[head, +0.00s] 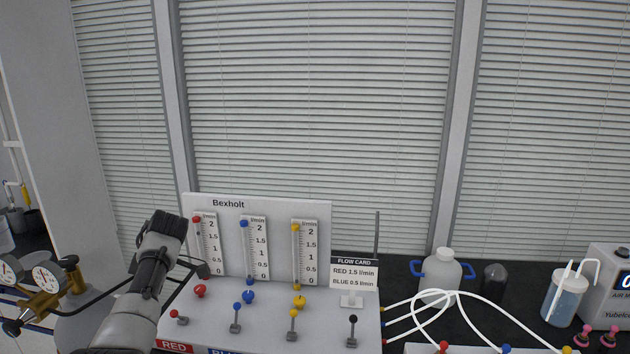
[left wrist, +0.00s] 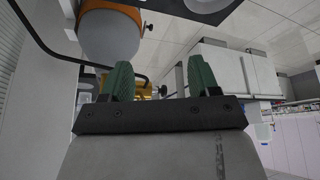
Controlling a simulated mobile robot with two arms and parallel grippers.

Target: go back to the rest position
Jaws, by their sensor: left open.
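My left arm (head: 140,290) rises from the bottom left of the head view, in front of the left edge of the Bexholt flow panel (head: 265,207). In the left wrist view my left gripper (left wrist: 160,82) shows two green fingers held apart with nothing gripped between them. In the head view the fingers cannot be made out. My right gripper is in neither view.
The panel has red, blue and yellow flow tubes, knobs and levers. A flow card (head: 354,273) stands at its right. Gauges with a brass regulator (head: 42,302) are left of my arm. A white bottle (head: 443,272), white tubing and a wash bottle (head: 565,297) stand right.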

